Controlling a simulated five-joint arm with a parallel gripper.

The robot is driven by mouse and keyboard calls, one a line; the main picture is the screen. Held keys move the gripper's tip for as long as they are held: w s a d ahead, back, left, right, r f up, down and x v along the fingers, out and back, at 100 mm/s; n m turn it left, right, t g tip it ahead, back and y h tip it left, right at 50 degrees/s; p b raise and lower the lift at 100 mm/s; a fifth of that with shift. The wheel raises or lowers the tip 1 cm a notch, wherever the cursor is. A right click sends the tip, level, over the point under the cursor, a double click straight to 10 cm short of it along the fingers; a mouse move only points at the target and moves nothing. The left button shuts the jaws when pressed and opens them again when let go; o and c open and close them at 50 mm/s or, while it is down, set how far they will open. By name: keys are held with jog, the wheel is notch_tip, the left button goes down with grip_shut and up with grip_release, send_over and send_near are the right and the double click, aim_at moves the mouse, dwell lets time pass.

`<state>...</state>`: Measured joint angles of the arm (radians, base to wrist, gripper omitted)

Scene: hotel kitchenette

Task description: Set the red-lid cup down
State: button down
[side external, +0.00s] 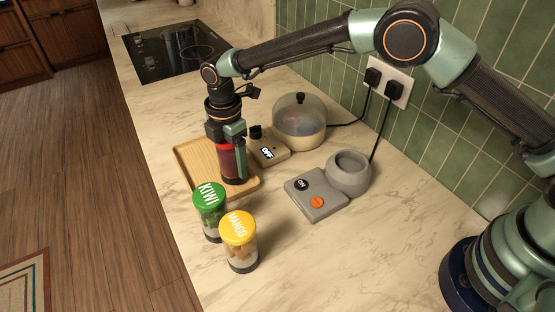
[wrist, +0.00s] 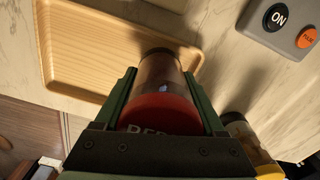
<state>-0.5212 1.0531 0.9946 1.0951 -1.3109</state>
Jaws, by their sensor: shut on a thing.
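The red-lid cup (side external: 229,166) is between the fingers of my gripper (side external: 232,150), roughly upright. In the wrist view the gripper (wrist: 165,105) is shut on it, with a finger on each side. Its red lid (wrist: 160,112) with partly hidden lettering faces the camera, and its darker clear body (wrist: 160,72) points away. The cup appears over the near right part of the wooden tray (side external: 190,152), whose rim also shows in the wrist view (wrist: 60,75). I cannot tell whether its base touches the tray.
A green-lid KIWI cup (side external: 209,198) and a yellow-lid MANGO cup (side external: 239,230) stand in front of the tray. Behind are an OFF-labelled device (side external: 270,153), a domed cooker (side external: 299,122) and a grey ON unit (side external: 318,203) with a round pot (side external: 348,174). The front right counter is clear.

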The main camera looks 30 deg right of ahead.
jog(key=shift+f, duration=0.3)
jog(key=shift+f, duration=0.15)
